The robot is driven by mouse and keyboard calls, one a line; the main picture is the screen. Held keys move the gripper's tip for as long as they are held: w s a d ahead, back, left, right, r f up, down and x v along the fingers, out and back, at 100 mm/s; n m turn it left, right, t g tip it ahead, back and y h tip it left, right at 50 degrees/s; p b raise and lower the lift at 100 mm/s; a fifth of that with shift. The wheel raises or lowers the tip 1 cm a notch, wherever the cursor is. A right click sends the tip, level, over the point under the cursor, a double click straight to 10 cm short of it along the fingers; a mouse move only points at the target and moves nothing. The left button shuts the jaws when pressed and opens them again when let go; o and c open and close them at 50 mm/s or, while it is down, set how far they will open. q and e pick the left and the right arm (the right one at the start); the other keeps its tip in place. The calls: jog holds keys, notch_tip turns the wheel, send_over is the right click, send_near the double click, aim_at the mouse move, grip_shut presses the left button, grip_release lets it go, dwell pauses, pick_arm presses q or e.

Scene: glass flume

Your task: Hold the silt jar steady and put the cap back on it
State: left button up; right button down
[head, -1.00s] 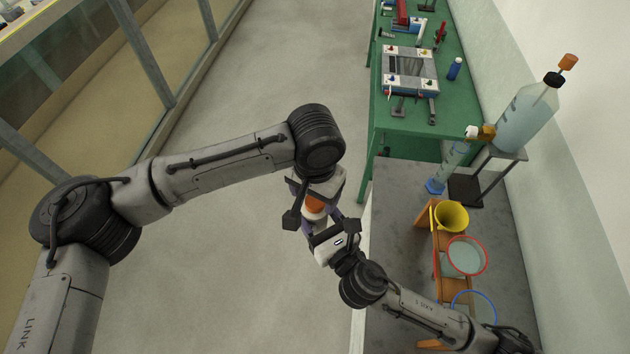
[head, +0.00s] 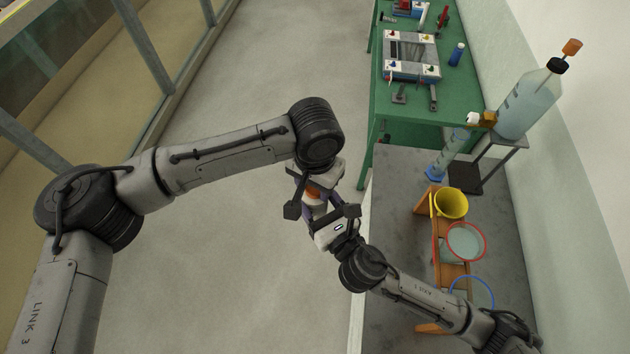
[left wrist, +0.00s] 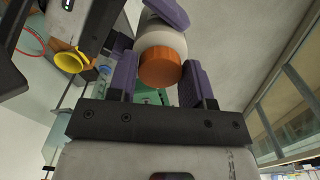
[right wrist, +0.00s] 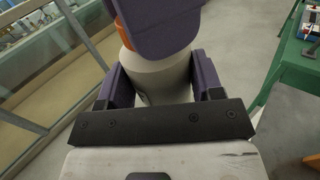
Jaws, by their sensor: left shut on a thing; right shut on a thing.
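The silt jar (right wrist: 160,82) is a pale, cream-white round jar. My right gripper (right wrist: 163,76) is shut on its body, with a purple finger on each side. The orange cap (left wrist: 159,66) is between the purple fingers of my left gripper (left wrist: 158,80), which is shut on it. In the left wrist view the cap lines up in front of the pale jar. In the right wrist view a left finger hides most of the cap, so I cannot tell whether it is seated. In the head view the cap (head: 313,191) shows small between both grippers.
A grey bench (head: 395,215) stands right of my grippers. It carries a rack with a yellow funnel (head: 450,204), a red-rimmed sieve (head: 466,241) and a blue-rimmed one. A green table (head: 385,110) lies beyond. Bare floor (head: 245,90) is open on the left, before the glass flume.

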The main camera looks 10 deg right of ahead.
pick_arm(q)
jog(key=shift+c, duration=1)
jog(key=shift+m, duration=0.9)
jog(key=o, duration=1.1)
jog(key=shift+r, duration=0.15)
notch_tip(320, 180, up, 12)
jog(key=shift+f, duration=0.1)
